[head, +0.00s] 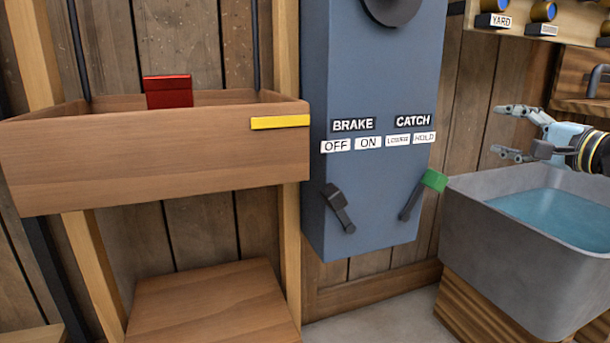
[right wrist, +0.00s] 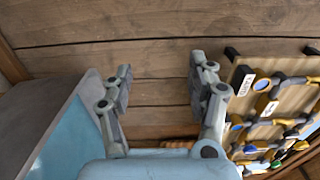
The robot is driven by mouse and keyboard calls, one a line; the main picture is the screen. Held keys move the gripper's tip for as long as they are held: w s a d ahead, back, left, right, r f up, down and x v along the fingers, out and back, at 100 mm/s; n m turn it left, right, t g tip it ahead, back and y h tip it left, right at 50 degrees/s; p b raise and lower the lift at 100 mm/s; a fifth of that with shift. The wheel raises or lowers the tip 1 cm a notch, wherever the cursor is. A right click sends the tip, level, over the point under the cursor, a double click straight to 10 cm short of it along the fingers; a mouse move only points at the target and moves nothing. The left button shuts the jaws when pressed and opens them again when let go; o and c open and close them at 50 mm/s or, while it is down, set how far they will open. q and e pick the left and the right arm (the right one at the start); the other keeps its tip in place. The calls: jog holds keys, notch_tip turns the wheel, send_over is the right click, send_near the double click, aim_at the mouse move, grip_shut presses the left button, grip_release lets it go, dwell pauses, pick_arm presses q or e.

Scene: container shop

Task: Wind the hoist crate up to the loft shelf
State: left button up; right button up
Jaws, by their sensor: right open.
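The hoist crate (head: 150,155) is a wooden box with a yellow stripe, hanging level between dark uprights at the left, with a red block (head: 168,91) inside. To its right is a blue-grey winch cabinet (head: 375,180) with a dark round part (head: 390,8) cut off at the top. The black brake lever (head: 338,207) leans left, toward OFF. The green-tipped catch lever (head: 434,180) leans right, toward HOLD. My right gripper (head: 503,130) is open and empty, right of the cabinet, touching no lever; it also shows in the right wrist view (right wrist: 161,66). My left gripper is out of view.
A grey basin of water (head: 480,225) stands below my right gripper. A rack (head: 560,32) with blue-and-yellow items and a YARD label hangs on the plank wall. A wooden platform (head: 210,300) is under the crate, with a gap between them.

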jog(key=b+v, duration=0.1)
jog(key=v, duration=0.7)
dwell(0.4)
